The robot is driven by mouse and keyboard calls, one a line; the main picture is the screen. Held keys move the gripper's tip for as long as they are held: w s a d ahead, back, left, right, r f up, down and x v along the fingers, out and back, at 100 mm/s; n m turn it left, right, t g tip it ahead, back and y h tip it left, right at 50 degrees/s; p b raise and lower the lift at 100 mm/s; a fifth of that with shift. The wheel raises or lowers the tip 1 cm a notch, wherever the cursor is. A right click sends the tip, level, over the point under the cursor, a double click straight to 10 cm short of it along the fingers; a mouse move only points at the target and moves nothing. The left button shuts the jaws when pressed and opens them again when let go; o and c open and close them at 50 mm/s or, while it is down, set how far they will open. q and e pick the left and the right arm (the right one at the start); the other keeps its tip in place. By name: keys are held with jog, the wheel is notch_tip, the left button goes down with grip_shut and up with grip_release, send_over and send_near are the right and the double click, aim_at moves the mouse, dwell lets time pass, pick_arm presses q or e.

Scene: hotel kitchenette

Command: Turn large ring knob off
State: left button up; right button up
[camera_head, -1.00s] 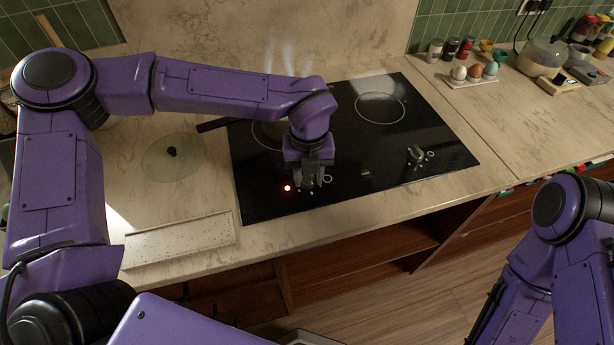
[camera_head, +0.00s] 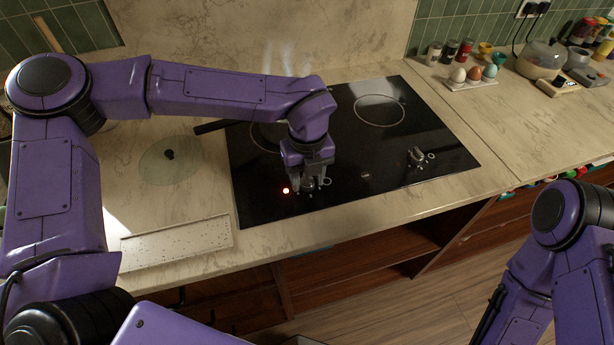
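The black glass hob (camera_head: 350,185) has two silver knobs near its front edge. The left knob (camera_head: 308,189) is mostly hidden by my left gripper (camera_head: 312,184), which points down over it. A small ring mark (camera_head: 326,182) shows beside that knob, and a red light (camera_head: 286,190) glows to its left. The right knob (camera_head: 416,155) stands clear, with ring marks (camera_head: 430,156) beside it. I cannot tell whether my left fingers are closed on the left knob. My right arm shows at the lower right, but its gripper is out of view.
A pan handle (camera_head: 212,127) sticks out left behind my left arm, with steam above. A glass lid (camera_head: 170,160) and a speckled board (camera_head: 178,240) lie left of the hob. Eggs in a holder (camera_head: 472,84) and jars stand at the back right.

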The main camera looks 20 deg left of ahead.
pick_arm(q)
jog(key=shift+o, duration=0.8)
jog(key=shift+a, duration=0.1)
jog(key=shift+r, duration=0.45)
notch_tip(320, 180, up, 10)
jog(key=b, duration=0.1)
jog(key=shift+f+b, duration=0.2)
jog(key=shift+b, duration=0.1)
